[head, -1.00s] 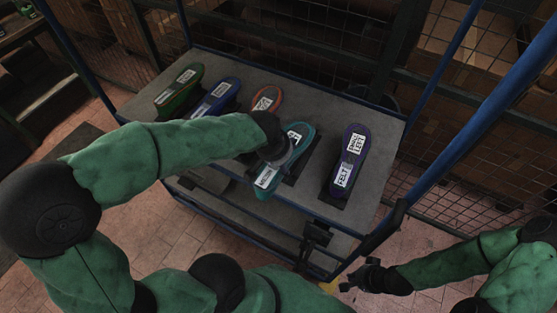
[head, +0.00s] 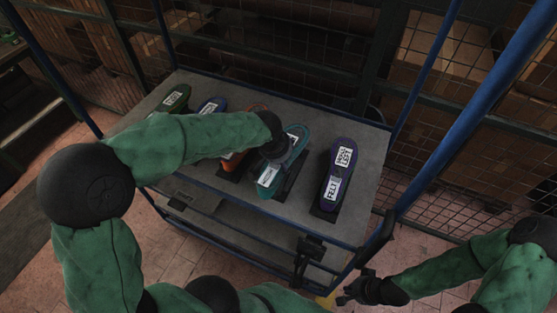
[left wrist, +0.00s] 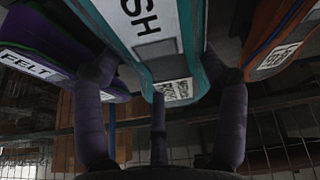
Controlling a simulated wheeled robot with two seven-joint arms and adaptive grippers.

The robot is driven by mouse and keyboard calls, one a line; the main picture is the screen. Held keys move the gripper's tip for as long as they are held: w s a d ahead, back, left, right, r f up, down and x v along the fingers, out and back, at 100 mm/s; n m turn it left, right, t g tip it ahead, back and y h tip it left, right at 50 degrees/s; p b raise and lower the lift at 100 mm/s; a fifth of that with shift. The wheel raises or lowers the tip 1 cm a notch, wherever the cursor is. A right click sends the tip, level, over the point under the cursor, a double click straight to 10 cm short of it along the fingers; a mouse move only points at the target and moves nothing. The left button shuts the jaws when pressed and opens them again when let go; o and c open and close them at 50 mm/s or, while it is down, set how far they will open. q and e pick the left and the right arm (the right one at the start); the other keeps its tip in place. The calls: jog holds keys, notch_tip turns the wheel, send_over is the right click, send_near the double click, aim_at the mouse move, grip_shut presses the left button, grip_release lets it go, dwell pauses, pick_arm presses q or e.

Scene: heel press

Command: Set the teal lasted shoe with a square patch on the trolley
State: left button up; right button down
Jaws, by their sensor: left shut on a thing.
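The teal lasted shoe (head: 264,189) is over the right-middle part of the trolley top (head: 225,190), with white labels on it. In the left wrist view the teal shoe (left wrist: 192,45) shows a grey square patch (left wrist: 155,49) beside its label. My left gripper (head: 282,152) is shut on it; its fingers (left wrist: 160,115) lie around the shoe. A dark pad (head: 293,178) shows partly beneath the shoe; I cannot tell whether they touch. My right gripper (head: 357,287) is empty, its fingers apart, in front of the trolley's right corner.
A purple shoe (head: 333,166) stands right of the teal one. An orange shoe (head: 232,163), a blue shoe (head: 207,108) and a green shoe (head: 172,102) stand to the left. Blue posts (head: 465,118) rise at the trolley's corners; wire mesh is behind.

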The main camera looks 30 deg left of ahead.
pick_arm(q)
jog(key=shift+w+a+p, duration=0.1)
jog(key=shift+w+p, duration=0.2)
jog(key=shift+w, duration=1.6)
jog(key=shift+w+a+f+p, duration=0.15)
jog(key=shift+w+p, duration=0.1)
jog(key=shift+w, duration=0.45)
jog(key=shift+w+d+f+p, duration=0.15)
jog(key=shift+w+p, duration=0.1)
jog(key=shift+w, duration=0.45)
jog(key=shift+a+f+b, duration=0.1)
jog(key=shift+f+b, duration=1.25)
jog(key=shift+f, duration=0.1)
jog(key=shift+f+b, duration=0.65)
jog(key=shift+b, duration=0.05)
jog(key=o, duration=1.8)
jog(key=shift+c, duration=0.2)
jog(key=shift+s+f, duration=0.1)
jog(key=shift+f, duration=0.05)
jog(key=v, duration=1.2)
